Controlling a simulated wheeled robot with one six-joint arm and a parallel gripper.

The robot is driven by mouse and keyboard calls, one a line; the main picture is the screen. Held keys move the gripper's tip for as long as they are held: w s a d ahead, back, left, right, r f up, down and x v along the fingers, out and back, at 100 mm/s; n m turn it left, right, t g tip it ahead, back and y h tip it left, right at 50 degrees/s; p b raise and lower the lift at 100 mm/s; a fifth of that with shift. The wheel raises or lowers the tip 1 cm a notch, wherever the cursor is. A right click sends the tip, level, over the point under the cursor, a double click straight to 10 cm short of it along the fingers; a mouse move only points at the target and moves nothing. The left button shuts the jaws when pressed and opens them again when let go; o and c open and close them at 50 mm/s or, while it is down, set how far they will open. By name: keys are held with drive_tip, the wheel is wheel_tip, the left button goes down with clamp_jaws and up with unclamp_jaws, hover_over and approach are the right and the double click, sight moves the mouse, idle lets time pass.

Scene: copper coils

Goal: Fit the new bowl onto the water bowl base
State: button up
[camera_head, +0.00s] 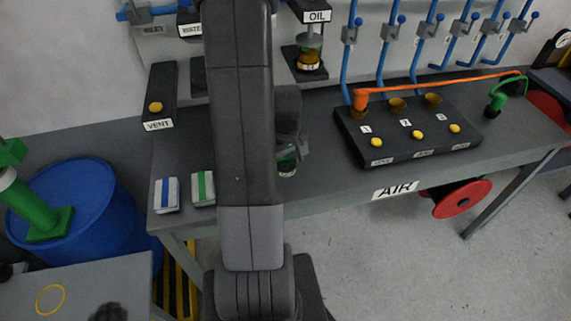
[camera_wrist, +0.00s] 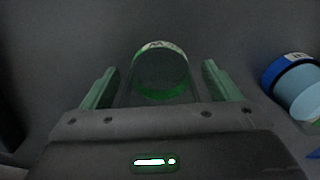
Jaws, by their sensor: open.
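A clear round bowl (camera_wrist: 160,72) with a green-tinted rim and a partly readable white label is between my gripper's fingers in the wrist view. In the head view a clear, green-tinted piece (camera_head: 287,160) shows low at my gripper, on the bench. My gripper (camera_wrist: 159,80) is open, with one green-lit finger on each side of the bowl; I cannot tell whether either touches it. The water station's label (camera_head: 190,30) shows at the back left of the bench. My arm hides most of that station, so its base cannot be made out.
A blue-rimmed, light-blue cylinder (camera_wrist: 298,85) lies right of the gripper in the wrist view. The oil unit (camera_head: 309,58) stands at the back. A black button panel (camera_head: 400,130) sits right. Two striped packs (camera_head: 167,195) lie front left, near the VENT panel (camera_head: 158,95).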

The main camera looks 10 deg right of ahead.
drive_tip(key=c, duration=1.2)
drive_tip(key=shift+r, duration=0.1)
wheel_tip(320, 180, up, 10)
